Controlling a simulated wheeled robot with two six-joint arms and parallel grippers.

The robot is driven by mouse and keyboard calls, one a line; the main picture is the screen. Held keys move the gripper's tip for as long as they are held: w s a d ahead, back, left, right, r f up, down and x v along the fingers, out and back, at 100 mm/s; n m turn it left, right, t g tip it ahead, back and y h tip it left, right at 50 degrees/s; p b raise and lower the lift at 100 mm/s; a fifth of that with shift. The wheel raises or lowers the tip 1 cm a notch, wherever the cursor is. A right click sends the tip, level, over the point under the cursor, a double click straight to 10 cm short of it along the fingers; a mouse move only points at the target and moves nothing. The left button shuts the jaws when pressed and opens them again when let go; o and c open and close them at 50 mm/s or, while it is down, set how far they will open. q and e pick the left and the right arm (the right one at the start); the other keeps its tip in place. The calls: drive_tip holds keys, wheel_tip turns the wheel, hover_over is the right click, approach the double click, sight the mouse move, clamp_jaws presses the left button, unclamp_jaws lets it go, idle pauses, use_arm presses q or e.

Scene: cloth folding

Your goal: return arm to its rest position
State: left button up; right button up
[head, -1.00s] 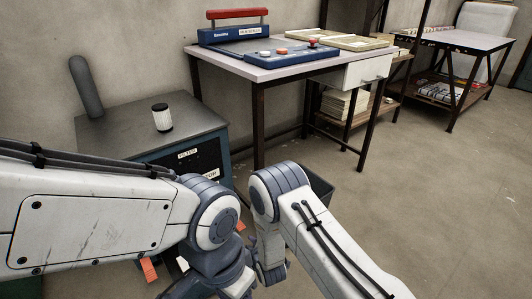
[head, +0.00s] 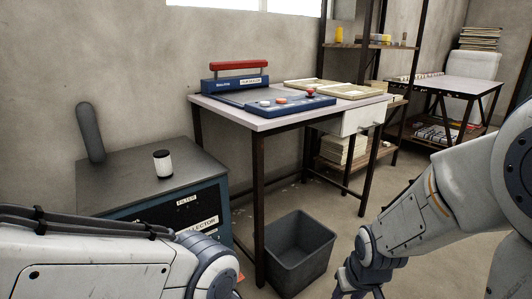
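My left arm (head: 90,262) comes in low at the left of the head view, and its gripper is below the picture's bottom edge. My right arm (head: 440,205) comes in from the right and bends down. My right gripper (head: 352,290) is at the bottom edge, right of the grey bin, and is cut off, so its fingers and opening cannot be made out. No cloth is in view.
A table (head: 268,122) bears a blue machine with a red handle (head: 238,66). An open grey bin (head: 298,252) stands on the floor beneath its front. A dark cabinet (head: 150,190) bears a white-and-black canister (head: 162,163). Shelves and another table (head: 455,85) stand behind.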

drive_tip(key=s+a+r+n+g+p, duration=0.2)
drive_tip(key=s+a+r+n, duration=0.1)
drive_tip(key=s+a+r, duration=0.4)
drive_tip(key=s+a+r+n+g+p, duration=0.1)
drive_tip(key=s+a+r+n+p, duration=0.35)
drive_tip(key=s, duration=0.55)
wheel_tip(320, 180, up, 38)
drive_tip(key=a+m+p, duration=0.1)
drive_tip(key=p, duration=3.4)
drive_tip(key=shift+w+f+y+p, duration=0.25)
drive_tip(key=shift+w+y+p, duration=0.1)
drive_tip(key=shift+w+y, duration=0.05)
drive_tip(key=shift+a, duration=0.1)
